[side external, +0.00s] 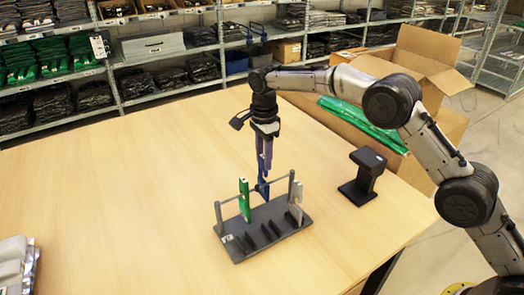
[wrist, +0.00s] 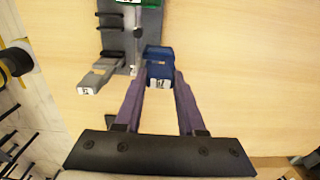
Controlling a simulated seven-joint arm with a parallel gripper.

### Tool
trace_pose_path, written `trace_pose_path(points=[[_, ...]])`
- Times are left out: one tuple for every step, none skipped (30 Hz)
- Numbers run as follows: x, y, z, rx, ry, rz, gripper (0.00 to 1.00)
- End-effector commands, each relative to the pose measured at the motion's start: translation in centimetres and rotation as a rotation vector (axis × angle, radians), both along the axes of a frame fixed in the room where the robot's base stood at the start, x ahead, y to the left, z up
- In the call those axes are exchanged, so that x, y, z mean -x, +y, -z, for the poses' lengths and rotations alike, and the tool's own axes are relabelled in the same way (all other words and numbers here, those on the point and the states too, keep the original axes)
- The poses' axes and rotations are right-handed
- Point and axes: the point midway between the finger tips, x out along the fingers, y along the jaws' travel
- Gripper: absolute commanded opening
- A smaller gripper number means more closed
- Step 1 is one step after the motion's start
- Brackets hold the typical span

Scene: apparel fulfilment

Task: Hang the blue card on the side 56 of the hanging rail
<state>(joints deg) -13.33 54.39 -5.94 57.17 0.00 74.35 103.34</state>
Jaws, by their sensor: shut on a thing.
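My gripper (side external: 264,158) points down over the hanging rail (side external: 265,187) and is shut on the blue card (side external: 263,186). In the wrist view the blue card (wrist: 158,54) sits between the fingertips (wrist: 161,76), with a small white label I cannot read surely. The card is at the rail bar, between the green card and the grey card; I cannot tell whether its hook is on the bar. The green card (side external: 244,200) hangs left of it. The grey card (side external: 295,206) is by the right post. I cannot make out a 56 on the rail.
The rail's dark base (side external: 258,248) has several black slots and a white label at its left. A black stand (side external: 363,178) is to the right on the table. An open cardboard box (side external: 425,58) is behind it. The table's left side is mostly clear.

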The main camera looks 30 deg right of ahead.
Motion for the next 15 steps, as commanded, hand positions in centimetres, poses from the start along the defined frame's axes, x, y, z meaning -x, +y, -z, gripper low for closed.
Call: trace_pose_path(points=[[0.5,0.0,0.0,0.000,0.001,0.000,0.00],[0.8,0.0,0.0,0.000,0.001,0.000,0.00],[1.1,0.0,0.0,0.001,0.002,-0.001,0.00],[1.4,0.0,0.0,0.000,0.001,-0.001,0.00],[1.6,0.0,0.0,0.000,0.001,0.000,0.00],[1.9,0.0,0.0,0.000,0.001,0.000,0.00],[2.1,0.0,0.0,0.000,0.001,0.000,0.00],[2.4,0.0,0.0,0.000,0.000,0.000,0.00],[2.7,0.0,-0.1,0.000,0.000,0.000,0.00],[2.9,0.0,0.0,0.000,0.001,0.000,0.00],[3.1,0.0,0.0,0.000,0.001,0.000,0.00],[3.3,0.0,0.0,0.000,0.000,0.000,0.00],[3.3,0.0,0.2,0.000,0.001,0.000,0.00],[3.3,0.0,0.4,0.000,0.001,0.001,0.00],[3.3,0.0,0.6,0.000,0.002,0.001,0.00]])
